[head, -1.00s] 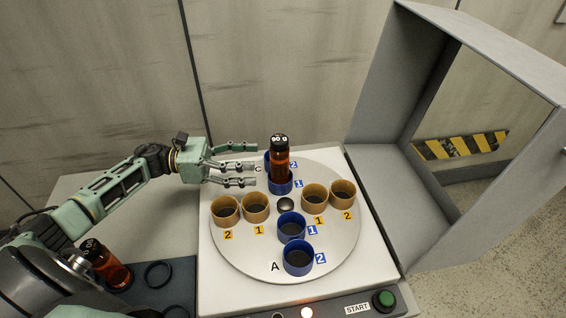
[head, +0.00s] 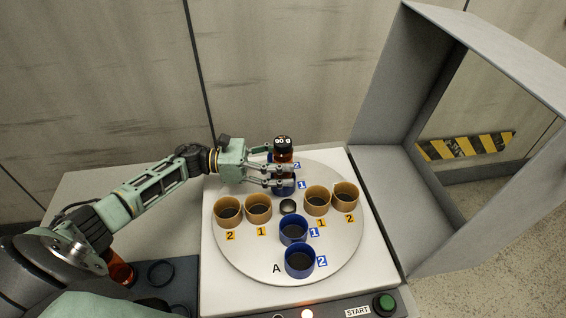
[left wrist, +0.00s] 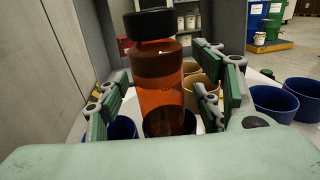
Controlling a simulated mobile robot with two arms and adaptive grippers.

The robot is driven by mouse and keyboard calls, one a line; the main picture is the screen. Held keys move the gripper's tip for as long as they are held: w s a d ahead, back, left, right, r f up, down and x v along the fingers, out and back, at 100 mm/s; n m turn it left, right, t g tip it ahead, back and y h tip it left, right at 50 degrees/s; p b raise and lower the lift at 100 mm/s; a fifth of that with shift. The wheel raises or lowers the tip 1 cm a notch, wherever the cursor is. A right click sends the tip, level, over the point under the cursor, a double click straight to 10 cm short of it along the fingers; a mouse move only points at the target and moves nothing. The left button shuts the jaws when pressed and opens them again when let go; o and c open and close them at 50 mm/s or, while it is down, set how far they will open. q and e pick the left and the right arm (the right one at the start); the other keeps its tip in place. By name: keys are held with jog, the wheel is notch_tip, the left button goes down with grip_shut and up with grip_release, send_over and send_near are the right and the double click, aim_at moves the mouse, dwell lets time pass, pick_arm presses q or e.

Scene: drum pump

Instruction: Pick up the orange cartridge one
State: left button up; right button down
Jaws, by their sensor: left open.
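An orange cartridge (head: 285,157) with a black cap marked "90 g" stands upright in the blue cup labelled 1 (head: 283,190) at the back of the round turntable (head: 225,245). My left gripper (head: 280,173) is open, with its fingers level and reaching to the cartridge's body below the cap. In the left wrist view the orange cartridge (left wrist: 157,85) stands between the spread fingers, with gaps on both sides. Its lower end is hidden in the cup. A second orange cartridge (head: 121,269) is at the lower left, partly hidden by my arm. My right gripper is out of view.
Tan cups (head: 229,209) and blue cups (head: 299,262) stand on the turntable around a small grey knob (head: 288,207). A green START button (head: 385,303) is at the front. A wall is behind.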

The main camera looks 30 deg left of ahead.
pick_arm(q)
jog(key=shift+c, duration=0.4)
jog(key=shift+a, duration=0.1)
jog(key=c, duration=1.2)
